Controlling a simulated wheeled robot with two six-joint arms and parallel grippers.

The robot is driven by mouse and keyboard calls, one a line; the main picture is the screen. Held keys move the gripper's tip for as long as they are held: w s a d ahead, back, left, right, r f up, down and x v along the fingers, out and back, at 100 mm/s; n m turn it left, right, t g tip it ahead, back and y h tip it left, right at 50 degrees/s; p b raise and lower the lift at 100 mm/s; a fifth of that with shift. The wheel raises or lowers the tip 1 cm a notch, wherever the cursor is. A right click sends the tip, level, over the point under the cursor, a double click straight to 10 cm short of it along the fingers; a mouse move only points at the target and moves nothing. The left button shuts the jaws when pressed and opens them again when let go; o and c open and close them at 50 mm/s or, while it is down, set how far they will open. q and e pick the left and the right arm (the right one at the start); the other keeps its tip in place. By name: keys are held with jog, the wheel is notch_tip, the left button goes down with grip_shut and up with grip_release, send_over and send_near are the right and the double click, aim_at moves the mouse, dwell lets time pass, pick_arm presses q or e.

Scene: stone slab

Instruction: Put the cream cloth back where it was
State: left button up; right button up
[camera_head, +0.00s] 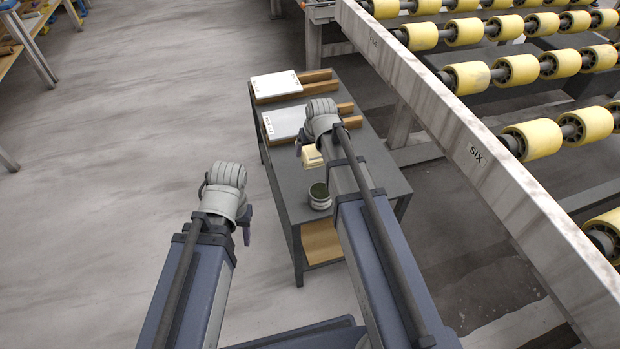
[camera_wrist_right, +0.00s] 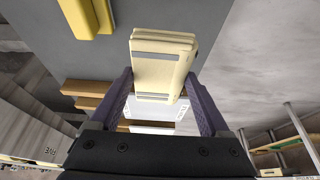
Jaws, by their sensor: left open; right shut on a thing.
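The cream cloth (camera_wrist_right: 162,50) is a folded, layered block with grey bands, held between the two purple fingers of my right gripper (camera_wrist_right: 160,82). In the head view the cloth (camera_head: 311,156) shows just left of my right arm, over the dark grey table (camera_head: 283,172). My right gripper (camera_head: 303,143) is partly hidden there by its own wrist. I cannot tell whether the cloth touches the tabletop. My left gripper (camera_head: 246,222) is open, left of the table and away from the cloth; its fingers are mostly hidden.
A small pot with dark green contents (camera_head: 319,196) stands near the table's front. Two white slabs (camera_head: 275,84) on wooden strips lie towards the back. A yellow object (camera_wrist_right: 90,16) shows in the wrist view.

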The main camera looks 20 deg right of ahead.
aim_at(314, 160)
jog(key=shift+f+b, duration=4.85)
jog(key=shift+f, duration=0.1)
jog(key=shift+f, duration=0.1)
jog(key=shift+f, duration=0.15)
jog(key=o, duration=1)
jog(key=shift+r, duration=0.2)
jog(key=shift+r, duration=0.15)
jog(key=p+v, duration=1.1)
jog(key=v, duration=0.1)
jog(key=s+a+n+g, duration=0.1)
jog(key=s+a, duration=0.3)
jog(key=s, duration=0.2)
jog(key=s+a+f+n+g+h, duration=0.1)
jog(key=s+a+g, duration=0.1)
jog(key=s+a, duration=0.3)
jog(key=s+a+n+g, duration=0.1)
jog(key=s+a, duration=0.3)
jog(key=s, duration=0.3)
jog(key=shift+s+a+f+g+h, duration=0.25)
jog(key=shift+s+f+g+h, duration=0.05)
jog(key=shift+s+f+g, duration=0.1)
